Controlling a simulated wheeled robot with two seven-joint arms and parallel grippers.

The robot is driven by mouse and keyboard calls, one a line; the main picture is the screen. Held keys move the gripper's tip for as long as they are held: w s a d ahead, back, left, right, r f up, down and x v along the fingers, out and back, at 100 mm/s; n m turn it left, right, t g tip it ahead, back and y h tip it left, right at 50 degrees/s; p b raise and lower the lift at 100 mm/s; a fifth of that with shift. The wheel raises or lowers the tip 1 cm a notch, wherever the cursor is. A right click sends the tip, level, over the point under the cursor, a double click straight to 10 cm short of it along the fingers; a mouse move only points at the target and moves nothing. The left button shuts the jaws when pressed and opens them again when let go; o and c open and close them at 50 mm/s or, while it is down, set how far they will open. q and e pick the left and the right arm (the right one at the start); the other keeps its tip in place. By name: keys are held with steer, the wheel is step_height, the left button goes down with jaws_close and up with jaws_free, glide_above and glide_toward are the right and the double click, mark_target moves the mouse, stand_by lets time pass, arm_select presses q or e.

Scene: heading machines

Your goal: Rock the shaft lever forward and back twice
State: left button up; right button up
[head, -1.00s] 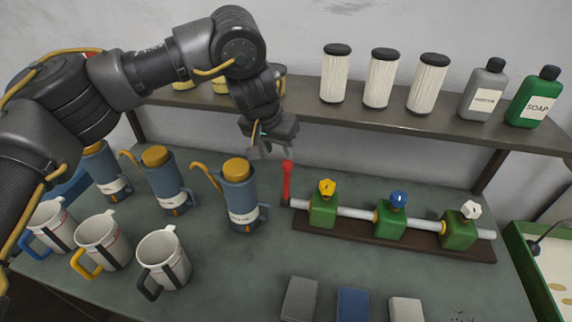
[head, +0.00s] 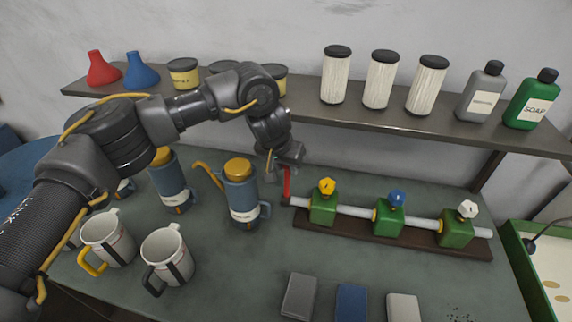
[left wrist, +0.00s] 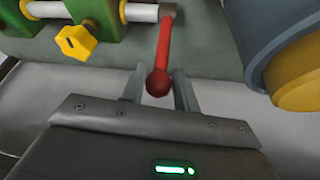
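The red shaft lever (head: 287,184) stands upright at the left end of the grey shaft (head: 353,211). My left gripper (head: 286,170) is at the lever's upper part, partly hiding it in the head view. In the left wrist view, the lever (left wrist: 163,50) points its round knob between the two open fingers of my left gripper (left wrist: 158,90). A gap shows on each side of the knob, and the fingers do not appear to touch it. My right gripper is not in view.
The shaft runs through green blocks (head: 389,219) with yellow, blue and white knobs on a brown base (head: 350,235). A blue oil can (head: 241,197) stands close left of the lever. A shelf (head: 400,122) with jars and bottles hangs behind. Mugs (head: 167,258) stand at the front left.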

arm_select(q)
jaws_close()
steer(key=shift+s+a+f, duration=0.1)
steer(key=shift+s+f, duration=0.05)
steer(key=shift+s, duration=0.15)
steer(key=shift+s+a+t+b, duration=0.2)
steer(key=shift+s+t+b, duration=0.25)
steer(key=shift+s+t, duration=0.3)
steer(key=shift+s+a+f+t+h, duration=0.1)
steer(key=shift+s+a+t+h, duration=0.2)
steer(key=shift+s+t, duration=0.3)
steer(key=shift+s+a+f+t+h, duration=0.15)
steer(key=shift+s+t+h, duration=0.25)
steer(key=shift+s+t, duration=0.2)
steer(key=shift+r, duration=0.1)
steer(key=shift+o, duration=1.4)
jaws_free()
